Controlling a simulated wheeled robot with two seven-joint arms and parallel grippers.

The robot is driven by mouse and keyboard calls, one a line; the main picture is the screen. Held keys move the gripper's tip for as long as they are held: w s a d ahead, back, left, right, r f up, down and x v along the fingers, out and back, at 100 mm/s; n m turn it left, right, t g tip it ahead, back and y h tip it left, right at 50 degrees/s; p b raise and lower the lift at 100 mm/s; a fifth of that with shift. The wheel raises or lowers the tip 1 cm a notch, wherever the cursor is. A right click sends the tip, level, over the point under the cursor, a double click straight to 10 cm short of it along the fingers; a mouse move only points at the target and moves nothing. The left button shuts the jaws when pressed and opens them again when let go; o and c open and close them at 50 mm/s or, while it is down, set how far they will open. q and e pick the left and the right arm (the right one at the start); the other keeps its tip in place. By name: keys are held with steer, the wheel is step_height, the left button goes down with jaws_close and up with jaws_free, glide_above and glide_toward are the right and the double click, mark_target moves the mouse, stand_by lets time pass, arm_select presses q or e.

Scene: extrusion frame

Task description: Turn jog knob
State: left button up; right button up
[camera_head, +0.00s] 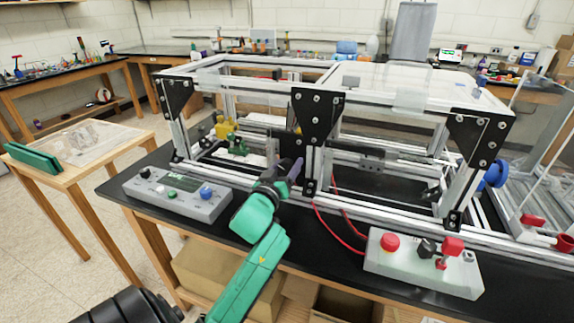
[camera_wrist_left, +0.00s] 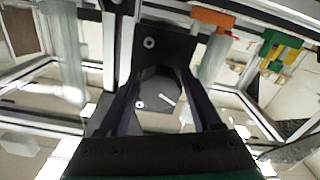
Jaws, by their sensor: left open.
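A grey control box (camera_head: 165,202) lies on the black bench at the left. It carries a black knob (camera_head: 145,173), a small white button, a green button (camera_head: 172,195) and a blue knob (camera_head: 207,192); I cannot read which one is marked jog. My left gripper (camera_head: 292,168) is to the right of this box, in front of the frame's middle upright and apart from the knobs. In the left wrist view (camera_wrist_left: 160,75) its two dark fingers are apart, with nothing between them; a black corner plate (camera_wrist_left: 165,50) shows beyond. No knob shows there. My right gripper is out of view.
The aluminium extrusion frame (camera_head: 255,66) stands behind my gripper, with black corner plates (camera_head: 317,115). A second box (camera_head: 420,270) with a red button and red lever is at the right, with red cables. A blue handwheel (camera_head: 495,173) is at the frame's right side.

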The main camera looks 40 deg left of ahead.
arm_select(q)
jaws_close()
steer(key=shift+m, duration=0.4)
steer(key=m+p, duration=0.1)
steer(key=m, duration=0.1)
steer(key=shift+r+m, duration=0.1)
steer(key=shift+m, duration=0.2)
steer(key=m+p, duration=0.1)
steer(key=m, duration=0.3)
steer(key=shift+m, duration=0.3)
steer(key=m+p, duration=0.1)
steer(key=m, duration=0.3)
steer(key=shift+m+p, duration=0.4)
steer(key=shift+m, duration=2.1)
steer(key=shift+f, duration=0.2)
